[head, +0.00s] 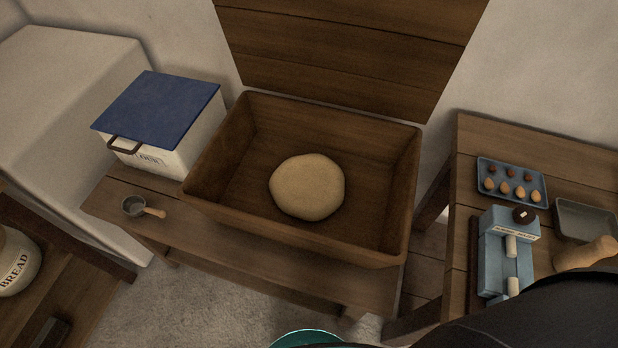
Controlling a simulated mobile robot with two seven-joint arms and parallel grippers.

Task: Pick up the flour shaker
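I cannot make out a flour shaker in the head view. A white bin (190,140) with a blue lid and partly readable lettering stands at the left end of the wooden bench (230,243). A small grey metal cup with a wooden handle (133,206) lies in front of it; it looks like a scoop. A round ball of dough (308,187) rests in the wooden trough (290,238). Neither of my grippers is in view.
A wooden table (471,160) at right holds a tray with several small round pieces (511,180), a light blue device (505,260), a grey pan (586,218) and a partly hidden wooden object (588,254). A BREAD container (17,262) stands at far left.

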